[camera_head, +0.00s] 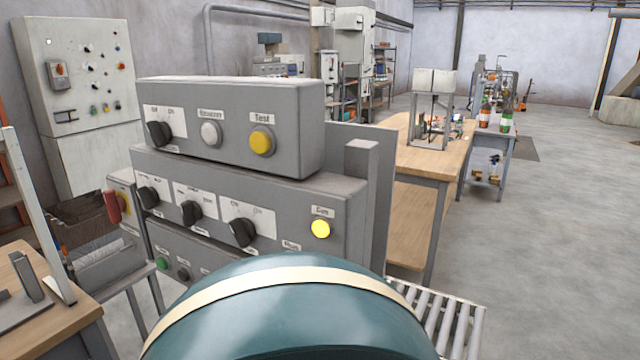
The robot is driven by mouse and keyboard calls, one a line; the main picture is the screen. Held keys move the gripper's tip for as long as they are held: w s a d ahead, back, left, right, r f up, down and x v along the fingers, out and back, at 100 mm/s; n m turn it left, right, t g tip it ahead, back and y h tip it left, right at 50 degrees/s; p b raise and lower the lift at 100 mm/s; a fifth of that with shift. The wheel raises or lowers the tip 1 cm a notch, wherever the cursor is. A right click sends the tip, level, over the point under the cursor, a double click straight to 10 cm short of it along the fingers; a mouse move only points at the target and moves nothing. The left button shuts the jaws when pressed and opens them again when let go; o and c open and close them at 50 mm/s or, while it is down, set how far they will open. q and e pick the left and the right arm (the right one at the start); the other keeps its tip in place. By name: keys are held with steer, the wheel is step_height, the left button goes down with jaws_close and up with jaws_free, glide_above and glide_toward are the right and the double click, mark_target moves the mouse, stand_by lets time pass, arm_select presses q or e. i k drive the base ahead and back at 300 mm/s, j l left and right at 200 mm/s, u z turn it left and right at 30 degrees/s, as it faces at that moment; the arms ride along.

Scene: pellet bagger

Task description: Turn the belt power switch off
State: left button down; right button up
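A grey stacked control panel (290,170) stands close in front of me. Its top box has a black rotary knob (158,133), a white button and a yellow button. The middle box carries a left black knob (148,197), a middle black knob (190,212), a right black knob (243,232) and a bright yellow button (320,229). A red switch handle on a yellow plate (115,206) sits at the panel's left side. The labels are too small to tell which one is the belt power switch. Neither gripper is in view. The lower right of the panel is hidden.
A roller conveyor (450,318) shows at the lower right. A wooden workbench (400,205) stands behind the panel to the right. A wooden table (50,318) with an upright post is at the lower left. A tall grey cabinet (85,70) stands behind left. Open floor lies at right.

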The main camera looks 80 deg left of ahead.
mark_target(115, 205)
steer(key=k+j+u, duration=0.15)
steer(key=u, duration=3.5)
